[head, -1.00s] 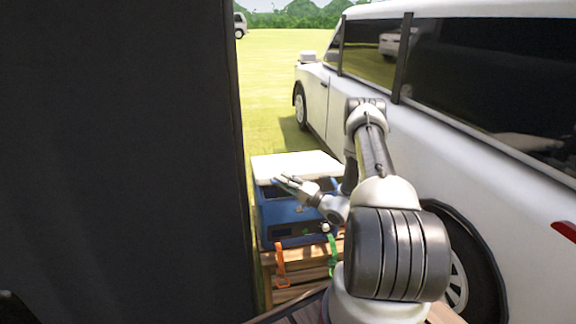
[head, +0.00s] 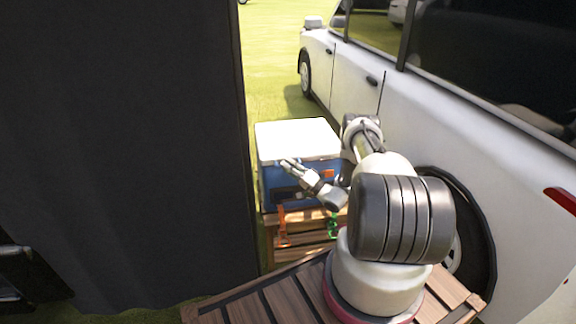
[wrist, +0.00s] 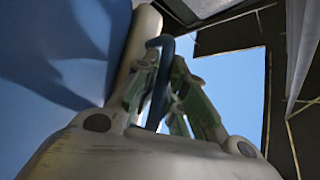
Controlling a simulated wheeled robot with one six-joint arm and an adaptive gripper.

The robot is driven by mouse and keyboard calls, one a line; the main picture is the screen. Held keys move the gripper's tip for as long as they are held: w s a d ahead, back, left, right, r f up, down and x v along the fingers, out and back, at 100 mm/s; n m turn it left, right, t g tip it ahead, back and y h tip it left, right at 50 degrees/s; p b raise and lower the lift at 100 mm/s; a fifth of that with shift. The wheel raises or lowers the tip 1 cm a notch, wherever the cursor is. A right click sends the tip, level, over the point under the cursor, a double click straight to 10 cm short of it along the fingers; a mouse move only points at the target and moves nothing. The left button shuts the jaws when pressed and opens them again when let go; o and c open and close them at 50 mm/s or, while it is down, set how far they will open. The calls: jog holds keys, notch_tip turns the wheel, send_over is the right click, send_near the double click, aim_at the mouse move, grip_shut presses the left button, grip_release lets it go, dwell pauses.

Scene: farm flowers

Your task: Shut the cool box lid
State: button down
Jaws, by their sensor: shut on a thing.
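The cool box (head: 275,190) is blue with a white lid (head: 298,137) and stands on a wooden crate in the head view. The lid lies level over the body; I cannot tell whether it is fully seated. My gripper (head: 287,166) is at the front of the box, its fingertips near the lid's front edge. In the wrist view my gripper (wrist: 165,75) is shut on a dark blue bar (wrist: 158,95), which looks like part of the box. The blue box wall (wrist: 60,60) and a pale strip, perhaps the lid's rim (wrist: 141,40), are close beside the fingers.
A white car (head: 480,150) stands close on the right. A large dark panel (head: 120,130) fills the left. Orange (head: 282,225) and green (head: 332,225) items hang at the wooden crate (head: 300,240). Open grass (head: 275,60) lies beyond.

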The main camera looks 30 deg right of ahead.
jog(key=shift+s+f, duration=0.35)
jog(key=shift+f, duration=0.2)
jog(key=c, duration=1.8)
grip_release()
jog(key=shift+o, duration=0.2)
jog(key=shift+r, duration=0.1)
jog(key=shift+w, duration=0.1)
jog(key=shift+d, duration=0.1)
jog(key=v, duration=1.2)
jog(key=shift+m, duration=0.3)
